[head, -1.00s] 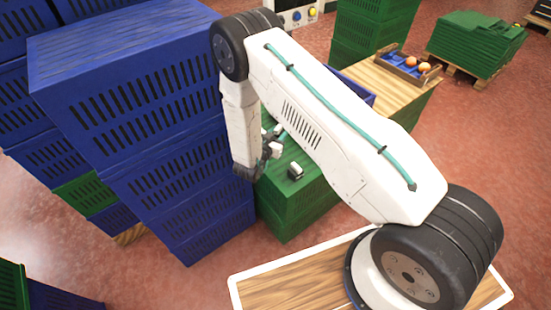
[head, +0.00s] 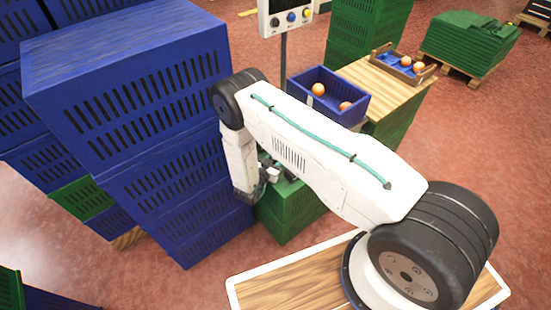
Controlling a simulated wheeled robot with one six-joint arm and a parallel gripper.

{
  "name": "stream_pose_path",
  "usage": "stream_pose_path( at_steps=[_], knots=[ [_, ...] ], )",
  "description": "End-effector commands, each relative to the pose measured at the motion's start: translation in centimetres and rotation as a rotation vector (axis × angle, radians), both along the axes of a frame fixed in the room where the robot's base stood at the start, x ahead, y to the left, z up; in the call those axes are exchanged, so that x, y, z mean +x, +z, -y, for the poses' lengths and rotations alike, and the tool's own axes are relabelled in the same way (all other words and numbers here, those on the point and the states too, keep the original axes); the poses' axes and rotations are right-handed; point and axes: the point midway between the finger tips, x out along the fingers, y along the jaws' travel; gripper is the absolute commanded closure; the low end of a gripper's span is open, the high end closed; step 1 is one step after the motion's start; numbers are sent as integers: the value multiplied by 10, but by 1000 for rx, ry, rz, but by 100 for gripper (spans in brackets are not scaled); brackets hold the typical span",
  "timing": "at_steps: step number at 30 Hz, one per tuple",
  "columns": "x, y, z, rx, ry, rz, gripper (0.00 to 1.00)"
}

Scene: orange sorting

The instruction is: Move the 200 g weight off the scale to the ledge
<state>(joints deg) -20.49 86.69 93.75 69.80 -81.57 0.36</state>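My arm (head: 310,150) reaches across the middle of the head view. Its wrist hangs down beside the blue crate stack. My gripper (head: 270,172) is at the bottom of the wrist, above a green crate (head: 290,208). It is small and partly hidden by my arm, so whether its fingers are open or shut does not show. I cannot make out the 200 g weight. A display head with coloured buttons (head: 286,17) stands on a post behind my arm; it may belong to the scale. No ledge can be identified with certainty.
Tall blue crates (head: 125,85) stand close to my wrist on the left. A blue crate with oranges (head: 322,104) sits behind my arm, beside a wooden top (head: 385,88) with a tray of oranges (head: 402,66). Red floor is open at right.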

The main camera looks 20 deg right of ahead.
Motion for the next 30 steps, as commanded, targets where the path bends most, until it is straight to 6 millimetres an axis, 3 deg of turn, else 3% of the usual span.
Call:
stream_pose_path(
  at_steps=[8,9,11,21,30],
  knots=[
    [0,-2,0,-1,0,1,94],
    [0,-2,0,0,0,0,57],
    [0,-2,0,0,0,0,44],
    [1,2,0,1,0,1,44],
    [-33,9,-42,1,6,-1,44]
  ],
)
